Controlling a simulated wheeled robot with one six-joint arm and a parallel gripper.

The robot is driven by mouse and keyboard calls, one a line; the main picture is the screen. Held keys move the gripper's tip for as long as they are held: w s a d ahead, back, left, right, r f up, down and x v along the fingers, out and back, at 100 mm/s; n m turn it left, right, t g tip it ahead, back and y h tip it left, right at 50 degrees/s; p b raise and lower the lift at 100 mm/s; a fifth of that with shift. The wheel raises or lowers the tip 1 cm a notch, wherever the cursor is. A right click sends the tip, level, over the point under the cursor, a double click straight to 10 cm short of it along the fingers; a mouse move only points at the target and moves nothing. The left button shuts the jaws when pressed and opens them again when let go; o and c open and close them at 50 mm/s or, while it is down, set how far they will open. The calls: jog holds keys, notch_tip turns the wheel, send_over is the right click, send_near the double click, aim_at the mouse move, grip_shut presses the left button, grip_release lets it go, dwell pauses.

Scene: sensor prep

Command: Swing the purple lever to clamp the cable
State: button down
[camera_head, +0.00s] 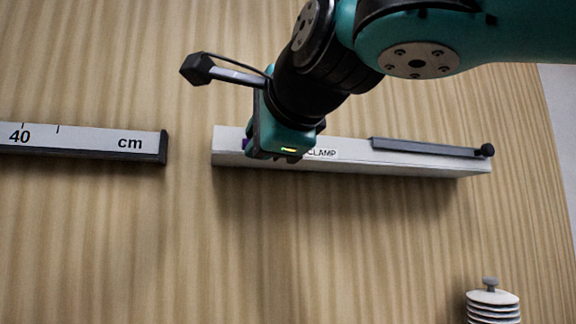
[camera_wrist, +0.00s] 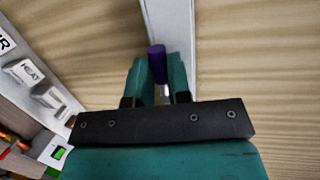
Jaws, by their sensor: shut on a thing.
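The purple lever (camera_wrist: 157,64) shows in the wrist view between the two teal fingers of my gripper (camera_wrist: 158,80), which is shut on it. In the head view my gripper (camera_head: 275,155) is at the left part of the white clamp block (camera_head: 350,165), and only a sliver of purple shows at its left side. The block bears a label ending in "CLAMP", partly covered by my gripper. A dark grey bar (camera_head: 425,147) with a dark knob at its right end lies along the block's top right. I cannot make out which part is the cable.
A ruler (camera_head: 80,138) marked "40" and "cm" lies to the left, with a gap before the block. A stack of white discs (camera_head: 492,305) stands at the lower right.

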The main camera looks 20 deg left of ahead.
jog(key=c, duration=1.1)
grip_release()
jog(key=b+v, duration=0.3)
jog(key=v, duration=1.4)
jog(key=shift+s+d+r+b, duration=0.1)
jog(key=shift+s+d+b, duration=0.05)
jog(key=shift+s+b, duration=0.15)
jog(key=shift+w, duration=0.1)
